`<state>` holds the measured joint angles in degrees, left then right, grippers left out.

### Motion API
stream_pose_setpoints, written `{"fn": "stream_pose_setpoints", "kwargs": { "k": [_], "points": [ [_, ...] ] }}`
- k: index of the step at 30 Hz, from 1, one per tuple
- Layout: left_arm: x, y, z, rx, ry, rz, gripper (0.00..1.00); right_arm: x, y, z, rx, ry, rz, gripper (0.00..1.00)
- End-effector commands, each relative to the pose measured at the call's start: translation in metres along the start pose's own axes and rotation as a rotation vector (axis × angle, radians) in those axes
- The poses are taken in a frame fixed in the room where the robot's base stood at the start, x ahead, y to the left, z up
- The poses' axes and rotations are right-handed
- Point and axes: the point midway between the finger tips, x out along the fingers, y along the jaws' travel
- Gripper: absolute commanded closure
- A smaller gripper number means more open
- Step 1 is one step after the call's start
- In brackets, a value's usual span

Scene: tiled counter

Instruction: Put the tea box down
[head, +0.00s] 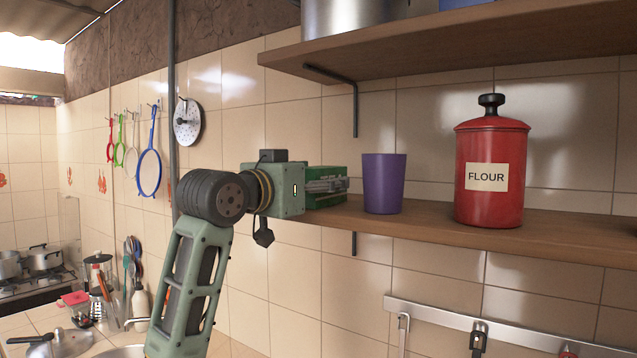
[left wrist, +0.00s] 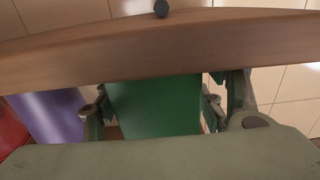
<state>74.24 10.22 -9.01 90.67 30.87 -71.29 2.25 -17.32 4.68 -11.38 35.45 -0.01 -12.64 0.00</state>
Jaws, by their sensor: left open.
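The green tea box (head: 326,172) is at the left end of the lower wooden shelf (head: 420,222), left of the purple cup. In the left wrist view the tea box (left wrist: 153,108) shows as a green face between the two fingers. My left gripper (head: 328,186) is open around it, with one finger on each side. I cannot tell whether the fingers touch it. The gripper partly hides the box and where its base meets the shelf. My right gripper is not in view.
A purple cup (head: 384,184) stands close to the right of the box, and a red flour canister (head: 490,170) farther right. An upper shelf (head: 450,50) is above. Shelf brackets (head: 354,105) and a vertical pipe (head: 172,100) are nearby. The shelf between cup and canister is clear.

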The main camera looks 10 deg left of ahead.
Motion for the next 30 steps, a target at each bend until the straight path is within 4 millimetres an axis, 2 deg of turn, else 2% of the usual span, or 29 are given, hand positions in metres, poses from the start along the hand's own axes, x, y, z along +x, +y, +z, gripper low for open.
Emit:
{"fn": "stream_pose_setpoints", "kwargs": {
  "k": [3,8,15,21,25,30],
  "points": [
    [0.0,0.0,-0.003,0.0,0.001,0.0,0.35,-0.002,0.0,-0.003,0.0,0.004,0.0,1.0],
    [-0.016,-0.001,0.002,0.002,0.003,-0.001,0.35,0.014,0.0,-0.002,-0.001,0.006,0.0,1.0],
    [-0.065,-0.001,0.003,0.003,0.006,-0.003,0.35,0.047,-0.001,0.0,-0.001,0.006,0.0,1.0],
    [-0.102,0.0,0.002,0.003,0.004,-0.002,0.35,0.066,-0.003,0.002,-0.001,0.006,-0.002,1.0],
    [-0.115,0.0,-0.001,0.001,0.003,-0.001,0.35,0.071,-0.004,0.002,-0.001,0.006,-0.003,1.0],
    [-0.121,0.0,-0.002,0.0,0.001,0.0,0.35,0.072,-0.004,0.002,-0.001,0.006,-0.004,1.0]
  ]
}}
